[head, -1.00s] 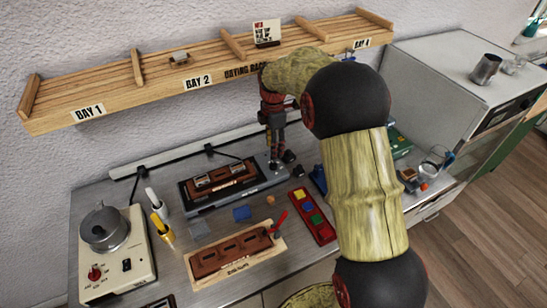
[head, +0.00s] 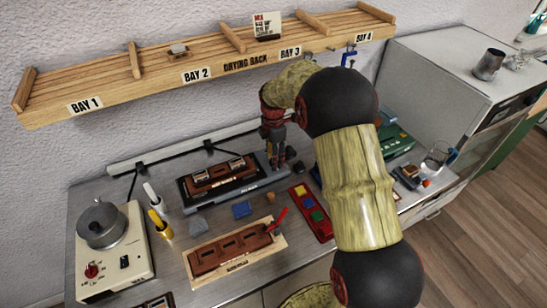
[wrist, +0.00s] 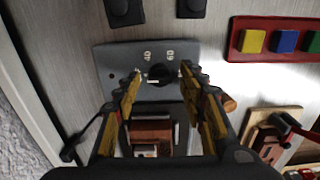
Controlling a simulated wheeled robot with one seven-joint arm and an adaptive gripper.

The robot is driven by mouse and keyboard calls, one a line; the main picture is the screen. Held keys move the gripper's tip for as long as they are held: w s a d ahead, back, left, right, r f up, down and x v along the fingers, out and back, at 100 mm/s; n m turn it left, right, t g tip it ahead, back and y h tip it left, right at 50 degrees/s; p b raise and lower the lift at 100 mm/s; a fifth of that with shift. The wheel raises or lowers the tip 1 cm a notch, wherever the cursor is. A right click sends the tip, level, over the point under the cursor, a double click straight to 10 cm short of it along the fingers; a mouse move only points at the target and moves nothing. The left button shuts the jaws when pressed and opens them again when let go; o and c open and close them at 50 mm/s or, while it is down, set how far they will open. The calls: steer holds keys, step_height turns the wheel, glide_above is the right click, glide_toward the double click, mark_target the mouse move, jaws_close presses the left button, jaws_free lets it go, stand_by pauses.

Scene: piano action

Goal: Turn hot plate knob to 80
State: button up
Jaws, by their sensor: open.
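The grey hot plate (head: 197,202) stands on the bench with a brown piece (head: 220,174) on top. In the wrist view its grey panel (wrist: 112,64) carries a round black knob (wrist: 161,76) and printed numbers; one reads 40, and the other looks like 60 or 80. A small white mark shows at the knob's lower left; its exact setting cannot be told. My gripper (wrist: 161,72) is open, with its fingertips either side of the knob in the picture. Contact cannot be seen. In the head view my gripper (head: 276,165) points down at the plate's right end.
A beige unit (head: 137,258) with a metal pot (head: 101,225) and red knob stands at left. A red tray (head: 322,228) with coloured blocks lies right of the hot plate. A wooden jig (head: 200,278) lies in front. The drying rack (head: 140,97) hangs above behind.

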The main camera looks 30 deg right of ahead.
steer(key=shift+c, duration=0.8)
jaws_close()
